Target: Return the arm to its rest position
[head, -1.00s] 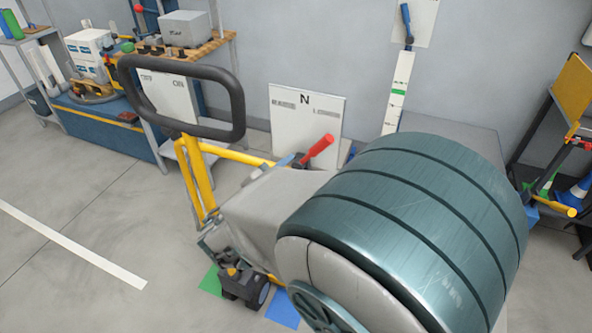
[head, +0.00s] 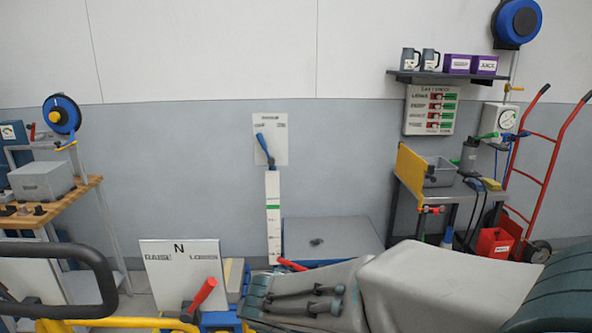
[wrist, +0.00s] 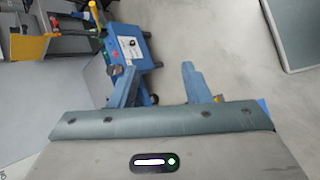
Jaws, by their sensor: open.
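My arm, grey with a teal part at the right edge, lies across the lower right of the head view. Its far end sits near the bottom middle, where the fingers are hard to make out. In the wrist view my gripper (wrist: 162,84) shows two blue-grey fingers standing wide apart, with only floor visible between them. It holds nothing. Behind the left finger in that view is a blue unit (wrist: 128,48) with a white dial panel; I cannot tell how far off it is.
A black handle loop (head: 108,285) on a yellow frame is at lower left. A red-handled lever (head: 203,294) stands before an "N" board (head: 180,265). A grey box (head: 330,240) is against the wall. A cart (head: 450,190) and red hand truck (head: 545,160) are right. Floor shows clear (wrist: 230,45).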

